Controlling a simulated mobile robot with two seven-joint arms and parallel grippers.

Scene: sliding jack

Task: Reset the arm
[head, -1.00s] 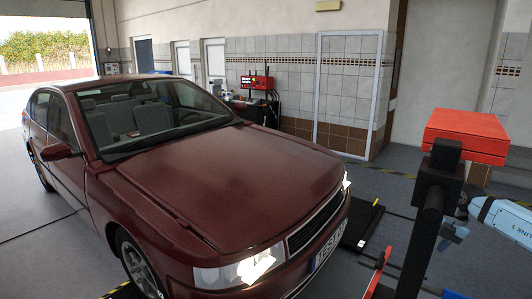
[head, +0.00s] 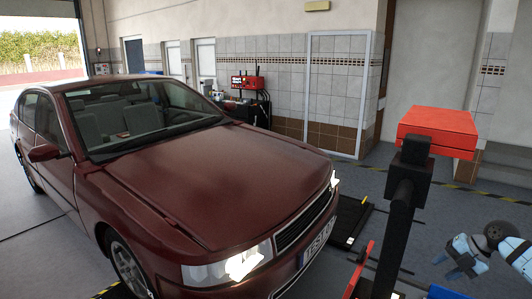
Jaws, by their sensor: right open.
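My right gripper (head: 456,262) is open and empty at the lower right. Its pale blue and dark parts point down to the left, over the grey floor. It is to the right of a black post (head: 397,215) topped by a red box (head: 438,131), with a visible gap between them. My left gripper is not in view.
A dark red car (head: 190,190) fills the left and middle. A black floor plate (head: 347,222) with yellow marks lies by its front bumper. Red equipment (head: 247,82) stands at the back wall. Open grey floor lies at the right.

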